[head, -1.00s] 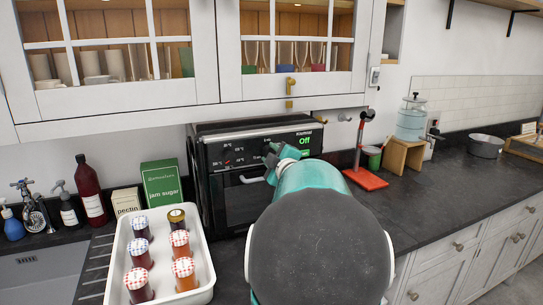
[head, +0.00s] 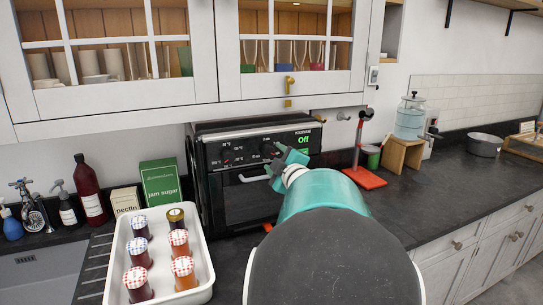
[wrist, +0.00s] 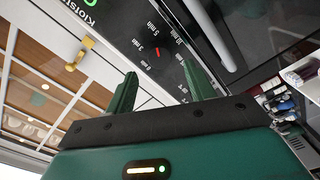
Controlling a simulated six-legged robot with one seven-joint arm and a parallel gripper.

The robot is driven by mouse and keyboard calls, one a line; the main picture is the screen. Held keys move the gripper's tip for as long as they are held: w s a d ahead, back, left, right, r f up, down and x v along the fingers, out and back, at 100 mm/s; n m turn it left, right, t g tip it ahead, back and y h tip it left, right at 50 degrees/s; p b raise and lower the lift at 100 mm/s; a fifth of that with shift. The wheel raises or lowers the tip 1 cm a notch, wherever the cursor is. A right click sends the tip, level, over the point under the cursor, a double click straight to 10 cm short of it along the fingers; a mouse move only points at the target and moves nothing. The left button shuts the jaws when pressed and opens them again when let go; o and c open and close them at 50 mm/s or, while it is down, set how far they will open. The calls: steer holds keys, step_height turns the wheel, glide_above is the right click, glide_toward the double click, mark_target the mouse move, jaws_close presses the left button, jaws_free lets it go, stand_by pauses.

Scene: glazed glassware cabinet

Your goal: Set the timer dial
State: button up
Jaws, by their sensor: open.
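The black oven (head: 240,200) stands on the counter, with a control panel along its top and a green "Off" readout (head: 303,139). In the wrist view, the timer dial (wrist: 157,50) is dark with a red pointer mark, ringed by white minute labels including 3, 5 and 10 min. My gripper (head: 272,160) is in front of the panel's middle and partly hides the dial in the head view. In the wrist view, my gripper (wrist: 160,72) is open, its two green fingers apart with the dial area beyond and between the tips. I cannot tell whether they touch it.
A white tray (head: 207,268) of jam jars and a green jam sugar box (head: 160,184) stand left of the oven. A red stand (head: 366,178) is at right. Cabinets with a brass latch (head: 289,86) overhang the oven.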

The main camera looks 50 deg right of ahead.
steer(key=v, duration=0.9)
steer(key=shift+s, duration=0.2)
steer(key=shift+a, duration=0.15)
steer(key=w+a+f+m+g+y, duration=0.1)
steer(key=w+a+f+m+g, duration=0.2)
steer(key=a, duration=0.6)
steer(key=w+a+f+m+g+y, duration=0.1)
steer(key=w+a+f+m, duration=0.2)
steer(key=a, duration=0.6)
steer(key=s+a+f+g+y, duration=0.2)
steer(key=a, duration=0.5)
steer(key=s+a+f+g+y, duration=0.2)
steer(key=s+a+f, duration=0.1)
steer(key=a, duration=0.5)
steer(key=s+a+f+g+y, duration=0.1)
steer(key=s+a+f+y, duration=0.1)
steer(key=a, duration=0.6)
steer(key=shift+s+a+f+g+y, duration=0.15)
steer(key=shift+s+a+g+y, duration=0.1)
steer(key=shift+s+g+y, duration=0.25)
steer(key=c, duration=0.4)
steer(key=shift+d, duration=0.1)
